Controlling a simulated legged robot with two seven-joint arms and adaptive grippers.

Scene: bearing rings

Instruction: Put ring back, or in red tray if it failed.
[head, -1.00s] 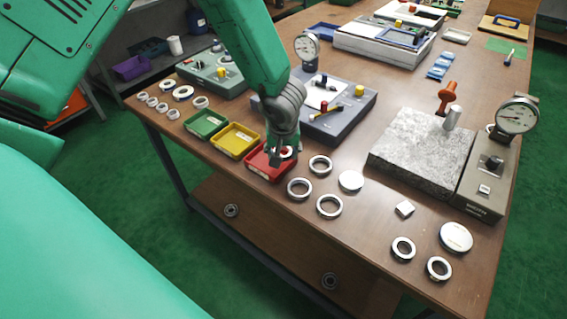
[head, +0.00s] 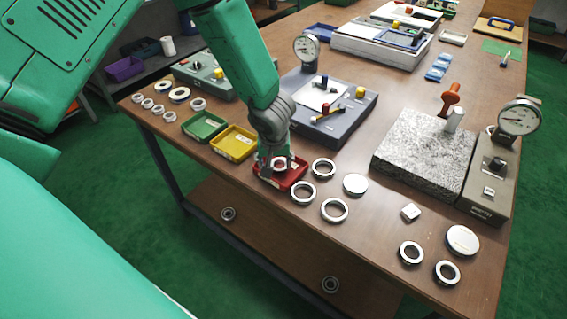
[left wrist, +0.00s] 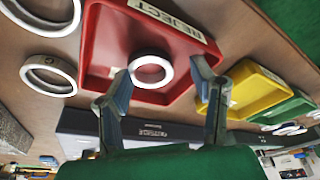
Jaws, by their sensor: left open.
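The red tray (head: 291,181), labelled REJECT in the left wrist view (left wrist: 98,45), stands near the table's front edge. A steel ring (left wrist: 168,70) lies inside it; in the head view the ring (head: 281,162) shows partly behind my gripper. My left gripper (head: 274,172) is above the red tray. In the left wrist view its two fingers (left wrist: 160,82) are spread apart, one on each side of the ring in the picture, with nothing held between them. My right gripper is in neither view.
A yellow tray (head: 232,155) and a green tray (head: 203,138) stand left of the red one. Loose rings (head: 334,210) and a round disc (head: 355,184) lie to its right. A dial gauge base (head: 345,125) stands behind, and a granite block (head: 405,165) further right.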

